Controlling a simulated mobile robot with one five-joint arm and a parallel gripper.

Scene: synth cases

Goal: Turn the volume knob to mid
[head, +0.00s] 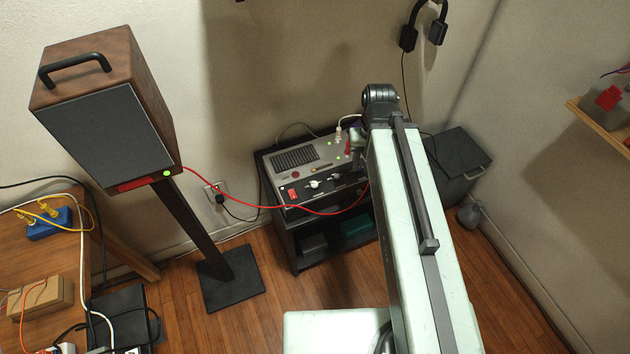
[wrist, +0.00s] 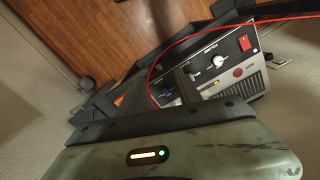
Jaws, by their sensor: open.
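A grey control unit (head: 318,150) sits on a black stand in the head view, its panel facing up and forward. In the wrist view the panel appears turned round, with the pale knob (wrist: 219,61) and second control (wrist: 193,70) near the red switch (wrist: 245,43).
A red cable (head: 245,206) runs from the speaker (head: 115,115) across the front of the unit. The black stand (head: 290,240) has shelves below. A dark box (head: 460,160) stands at right. A wooden table (head: 40,255) with cables is at left.

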